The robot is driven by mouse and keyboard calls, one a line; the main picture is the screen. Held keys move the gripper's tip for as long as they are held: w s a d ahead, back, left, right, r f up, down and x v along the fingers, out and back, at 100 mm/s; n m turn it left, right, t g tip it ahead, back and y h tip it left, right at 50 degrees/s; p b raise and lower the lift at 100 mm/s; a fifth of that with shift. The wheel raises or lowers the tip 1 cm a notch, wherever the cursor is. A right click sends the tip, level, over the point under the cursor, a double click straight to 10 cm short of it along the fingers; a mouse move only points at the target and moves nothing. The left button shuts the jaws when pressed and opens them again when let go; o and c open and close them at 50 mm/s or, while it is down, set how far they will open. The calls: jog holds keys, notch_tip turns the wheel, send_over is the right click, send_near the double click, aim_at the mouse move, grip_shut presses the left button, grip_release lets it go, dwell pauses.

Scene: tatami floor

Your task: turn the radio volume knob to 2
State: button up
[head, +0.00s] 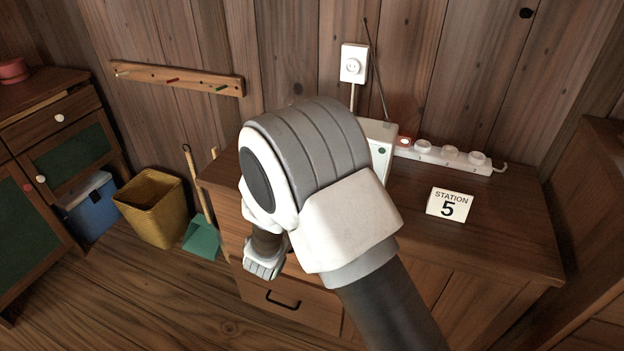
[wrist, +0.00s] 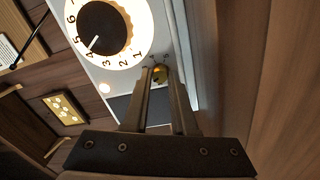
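In the head view the white radio (head: 382,130) stands on the wooden cabinet, mostly hidden behind my arm, with its thin antenna rising behind. In the wrist view a round black knob (wrist: 103,29) sits in a lit white dial ring at the upper left. Its white pointer line points toward the 4. The numbers 1, 2 and 3 follow along the ring to the right. My gripper (wrist: 160,72) is beside the dial, off the knob, its two fingers apart. A small orange-lit round part shows between the fingertips; I cannot tell whether they touch it. The head view hides my gripper.
A power strip (head: 445,157) lies right of the radio on the cabinet top (head: 500,220). A "STATION 5" sign (head: 450,204) stands in front of it. A wall outlet (head: 354,64) is behind. A yellow basket (head: 152,208) and green dustpan (head: 202,237) stand left on the floor.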

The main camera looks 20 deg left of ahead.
jog(key=o, duration=0.4)
jog(key=s+a+p, duration=0.1)
jog(key=s+p, duration=0.1)
jog(key=s, duration=1.5)
jog(key=shift+s+a+f+p, duration=0.2)
jog(key=shift+a+f+p, duration=0.1)
jog(key=shift+p, duration=0.05)
